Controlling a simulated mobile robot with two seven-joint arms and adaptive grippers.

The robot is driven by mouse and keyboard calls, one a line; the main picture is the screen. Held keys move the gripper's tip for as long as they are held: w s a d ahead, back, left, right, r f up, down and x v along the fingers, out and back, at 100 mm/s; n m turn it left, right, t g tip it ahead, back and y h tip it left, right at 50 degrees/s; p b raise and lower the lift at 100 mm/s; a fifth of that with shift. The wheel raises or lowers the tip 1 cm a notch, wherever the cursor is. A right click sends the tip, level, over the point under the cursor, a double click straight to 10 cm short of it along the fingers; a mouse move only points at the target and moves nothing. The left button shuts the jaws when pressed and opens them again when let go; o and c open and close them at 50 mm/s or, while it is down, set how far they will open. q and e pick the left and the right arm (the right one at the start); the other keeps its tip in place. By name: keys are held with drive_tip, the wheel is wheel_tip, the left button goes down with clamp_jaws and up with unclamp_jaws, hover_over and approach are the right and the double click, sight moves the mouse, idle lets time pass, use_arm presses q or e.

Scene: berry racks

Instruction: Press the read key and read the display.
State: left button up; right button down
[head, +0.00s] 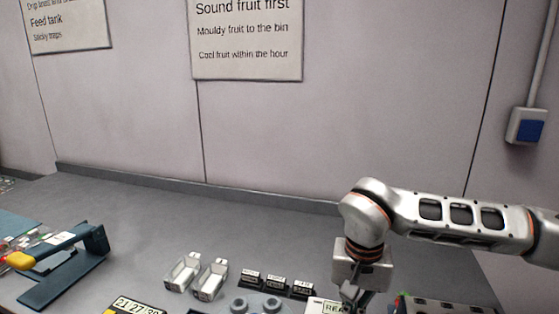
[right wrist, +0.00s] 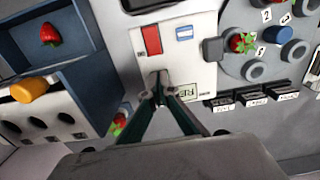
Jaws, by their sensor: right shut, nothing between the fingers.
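My right gripper (head: 350,293) points down at the lower edge of the head view, beside a white plate marked READ (head: 333,306). In the right wrist view its closed fingertips (right wrist: 160,92) are over a white panel (right wrist: 185,60), next to the READ label (right wrist: 187,91). The fingers hide what is under them, so I cannot tell whether they touch a key. The panel also has a red rectangle (right wrist: 151,40) and a blue-framed patch (right wrist: 184,32); neither shows readable text. My left gripper is not in view.
A blue tray (right wrist: 85,80) holds a strawberry (right wrist: 50,34). A round holder with numbered grey cups carries another strawberry (right wrist: 240,42). Two white trays (head: 208,281), small black label blocks (head: 275,281) and a blue stand (head: 80,275) are on the bench. The bench's back is clear.

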drive_tip(key=shift+f, duration=0.3)
drive_tip(key=shift+r, duration=0.1)
drive_tip(key=shift+r+p, duration=1.65)
drive_tip(key=shift+r, duration=0.65)
wheel_tip(320, 180, up, 3)
drive_tip(key=shift+r+p, duration=0.15)
drive_tip(key=shift+p, duration=1.05)
drive_tip(key=shift+s, duration=0.1)
